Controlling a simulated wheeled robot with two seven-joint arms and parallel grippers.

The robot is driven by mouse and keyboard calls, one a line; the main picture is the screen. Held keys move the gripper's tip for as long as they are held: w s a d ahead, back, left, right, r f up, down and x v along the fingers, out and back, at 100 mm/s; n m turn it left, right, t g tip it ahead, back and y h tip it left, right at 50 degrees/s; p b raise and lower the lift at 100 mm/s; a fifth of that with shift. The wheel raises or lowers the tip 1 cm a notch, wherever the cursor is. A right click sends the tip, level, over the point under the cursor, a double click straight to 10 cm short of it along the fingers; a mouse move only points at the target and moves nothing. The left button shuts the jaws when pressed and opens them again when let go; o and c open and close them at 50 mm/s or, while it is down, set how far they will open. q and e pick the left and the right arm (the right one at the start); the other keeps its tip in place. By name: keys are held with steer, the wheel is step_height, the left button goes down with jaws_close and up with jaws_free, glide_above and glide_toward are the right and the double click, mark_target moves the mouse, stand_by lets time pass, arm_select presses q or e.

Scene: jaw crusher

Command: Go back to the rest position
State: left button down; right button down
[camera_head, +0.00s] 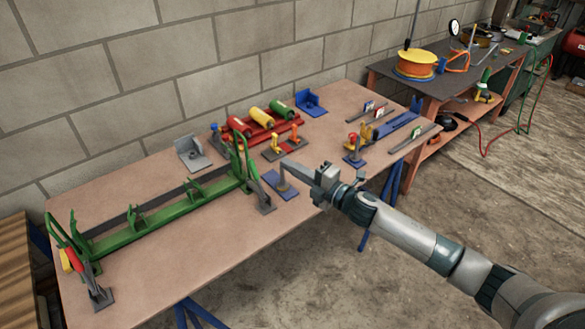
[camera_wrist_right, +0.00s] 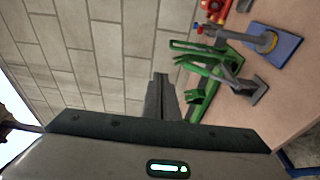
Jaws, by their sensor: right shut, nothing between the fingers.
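My right gripper (camera_head: 290,165) reaches in from the lower right in the head view. It is shut and empty, above the front edge of the table (camera_head: 230,250). Its closed fingers also show in the right wrist view (camera_wrist_right: 162,98), against the block wall. Just below the fingertips in the head view is a blue base plate (camera_head: 274,181) with a small post, partly hidden by the gripper. To its left stands a long green frame (camera_head: 150,226) with a dark bar and grey clamps. My left gripper is not in view.
Red, yellow and green cylinders (camera_head: 261,115) lie on a red rack at the back. Blue and grey brackets stand nearby. Small clamps and a blue bar (camera_head: 396,125) are at the right. A second bench (camera_head: 450,80) stands beyond. The floor (camera_head: 330,270) in front is clear.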

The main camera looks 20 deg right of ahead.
steer(key=shift+s+d+r, duration=0.15)
steer(key=shift+s+r, duration=0.05)
steer(key=shift+s, duration=0.1)
stand_by(0.4)
